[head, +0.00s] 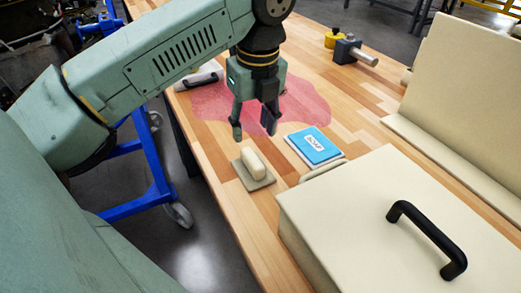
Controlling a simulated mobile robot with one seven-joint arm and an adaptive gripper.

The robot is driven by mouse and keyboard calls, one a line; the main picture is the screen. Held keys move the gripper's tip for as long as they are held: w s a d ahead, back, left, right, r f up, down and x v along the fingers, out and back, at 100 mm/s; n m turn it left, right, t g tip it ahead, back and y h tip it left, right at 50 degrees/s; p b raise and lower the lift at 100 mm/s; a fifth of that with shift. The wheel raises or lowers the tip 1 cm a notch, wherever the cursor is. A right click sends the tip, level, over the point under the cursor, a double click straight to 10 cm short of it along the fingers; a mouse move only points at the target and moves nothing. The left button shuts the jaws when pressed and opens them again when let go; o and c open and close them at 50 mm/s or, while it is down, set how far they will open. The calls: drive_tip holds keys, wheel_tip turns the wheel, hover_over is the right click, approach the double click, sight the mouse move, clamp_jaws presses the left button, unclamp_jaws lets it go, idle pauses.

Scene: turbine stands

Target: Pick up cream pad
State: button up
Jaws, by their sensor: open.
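The cream pad (254,163) is a rounded cream block on a flat grey-beige base, lying on the wooden table near its left edge. My gripper (254,132) is open and empty, pointing down above and just behind the pad. Its two fingers are apart, and the pad is not between them. No part of the pad is hidden by the gripper.
A blue labelled box (326,145) lies right of the pad. A large cream case (350,215) with a black handle stands in front right. A red stain (305,105) spreads behind the gripper. A black-handled tool (203,77) and a yellow item (334,38) lie farther back.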

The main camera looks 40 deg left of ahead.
sight(252, 157)
drive_tip(key=f+b, duration=0.1)
drive_tip(key=f, duration=0.1)
drive_tip(key=f+b, duration=0.1)
drive_tip(key=f, duration=0.2)
drive_tip(key=shift+w+a, duration=0.15)
drive_tip(key=shift+a, duration=0.05)
drive_tip(key=f+b, duration=0.1)
drive_tip(key=f, duration=0.3)
drive_tip(key=shift+s+f, duration=0.1)
drive_tip(key=shift+s, duration=0.1)
drive_tip(key=shift+f+b, duration=0.35)
drive_tip(key=shift+c, duration=0.2)
clamp_jaws()
